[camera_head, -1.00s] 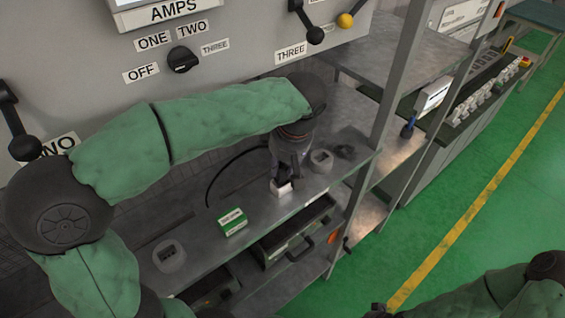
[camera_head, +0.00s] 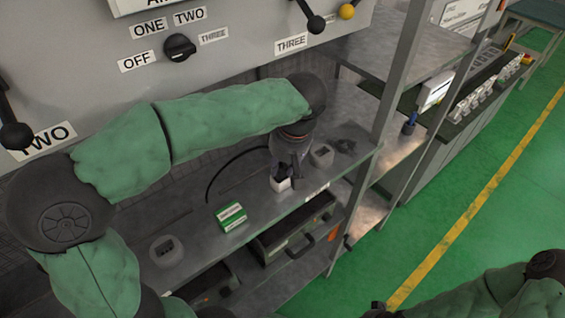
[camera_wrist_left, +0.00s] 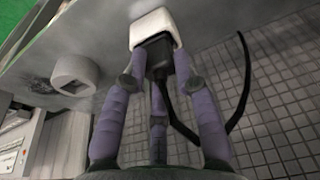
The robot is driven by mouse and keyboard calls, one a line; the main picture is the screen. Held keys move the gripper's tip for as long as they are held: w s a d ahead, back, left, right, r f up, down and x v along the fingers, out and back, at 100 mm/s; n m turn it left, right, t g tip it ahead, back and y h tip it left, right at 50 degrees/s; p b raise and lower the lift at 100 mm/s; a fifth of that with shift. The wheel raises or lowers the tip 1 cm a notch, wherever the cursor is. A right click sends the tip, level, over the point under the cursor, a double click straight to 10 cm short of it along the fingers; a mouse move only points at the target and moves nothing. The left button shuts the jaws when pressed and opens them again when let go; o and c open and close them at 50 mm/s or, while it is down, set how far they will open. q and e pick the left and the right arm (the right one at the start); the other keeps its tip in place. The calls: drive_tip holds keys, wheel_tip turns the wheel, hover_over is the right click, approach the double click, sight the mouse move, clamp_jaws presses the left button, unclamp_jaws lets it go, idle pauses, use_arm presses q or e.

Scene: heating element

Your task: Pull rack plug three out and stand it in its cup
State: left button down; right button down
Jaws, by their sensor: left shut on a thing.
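My left gripper (camera_head: 286,172) is shut on a black plug (camera_wrist_left: 157,58), with its fingers around the plug in the left wrist view. A black cable (camera_wrist_left: 240,95) trails from it and also shows as a dark arc on the shelf in the head view. The plug's far end meets a white square cup (camera_wrist_left: 151,24); this cup stands at the shelf's front edge in the head view (camera_head: 279,186). How deep the plug sits is hidden. My right arm is at the lower right of the head view; its gripper is not in view.
A grey holder (camera_head: 321,156) stands just right of my left gripper. Another grey holder (camera_head: 167,250) and a green-and-white box (camera_head: 230,215) are to the left on the same shelf (camera_head: 195,225). A shelf post (camera_head: 394,75) rises at the right.

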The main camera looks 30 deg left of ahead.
use_arm(q)
drive_tip(key=c, duration=0.9)
unclamp_jaws()
drive_tip(key=v, duration=1.2)
drive_tip(key=shift+f, duration=0.1)
